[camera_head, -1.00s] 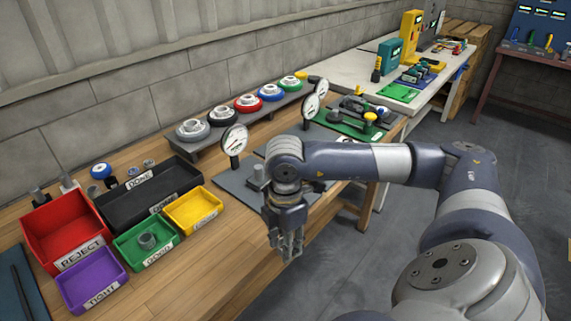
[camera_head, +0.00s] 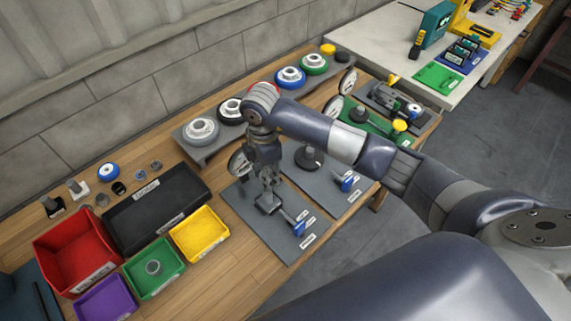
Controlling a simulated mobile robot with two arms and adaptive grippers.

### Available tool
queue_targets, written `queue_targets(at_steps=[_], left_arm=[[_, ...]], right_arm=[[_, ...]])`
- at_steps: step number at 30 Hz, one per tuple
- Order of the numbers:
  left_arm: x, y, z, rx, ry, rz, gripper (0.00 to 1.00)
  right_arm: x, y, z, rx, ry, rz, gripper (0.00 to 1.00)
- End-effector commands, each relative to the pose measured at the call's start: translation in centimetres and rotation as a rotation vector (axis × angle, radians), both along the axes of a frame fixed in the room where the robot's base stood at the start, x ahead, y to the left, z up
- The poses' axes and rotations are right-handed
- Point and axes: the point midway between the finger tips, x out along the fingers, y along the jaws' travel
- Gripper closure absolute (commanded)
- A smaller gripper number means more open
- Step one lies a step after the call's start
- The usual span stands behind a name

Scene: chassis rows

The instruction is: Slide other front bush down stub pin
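My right gripper (camera_head: 269,191) points down over the left grey mat (camera_head: 239,201), just above a small dark block (camera_head: 269,204). I cannot tell whether its fingers are apart or hold a bush. No stub pin can be made out clearly; the gripper may hide it. A grey ring-shaped part, perhaps a bush (camera_head: 153,267), lies in the green tray (camera_head: 150,291). Small grey rings (camera_head: 141,175) lie on the wood behind the black tray (camera_head: 125,240). My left gripper is not in view.
A dial gauge (camera_head: 238,163) stands close left of the gripper. A blue-handled clamp (camera_head: 299,228) is at its right. A second grey mat (camera_head: 335,196) carries a black round part (camera_head: 308,158). A raised shelf (camera_head: 203,152) with coloured wheels runs behind. Red (camera_head: 40,247), purple and yellow trays stand left.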

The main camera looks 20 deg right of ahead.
Motion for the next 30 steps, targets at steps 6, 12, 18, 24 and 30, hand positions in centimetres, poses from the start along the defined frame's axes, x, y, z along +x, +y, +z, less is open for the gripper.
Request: queue_targets(at_steps=[6,12,18,24,30], left_arm=[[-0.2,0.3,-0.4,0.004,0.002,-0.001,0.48],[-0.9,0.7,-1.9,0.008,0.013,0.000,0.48],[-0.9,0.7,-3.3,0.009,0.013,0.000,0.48],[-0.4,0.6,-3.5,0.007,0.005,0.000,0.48],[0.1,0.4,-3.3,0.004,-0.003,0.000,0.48]], right_arm=[[0.1,0.5,-0.6,0.000,0.000,0.006,0.94],[0.1,0.5,-2.5,0.000,0.000,0.006,0.94],[0.1,0.5,-4.2,0.001,-0.001,0.007,0.94],[0.1,0.5,-4.5,0.001,-0.002,0.007,0.94],[0.1,0.5,-4.4,0.000,-0.001,0.006,0.94]])
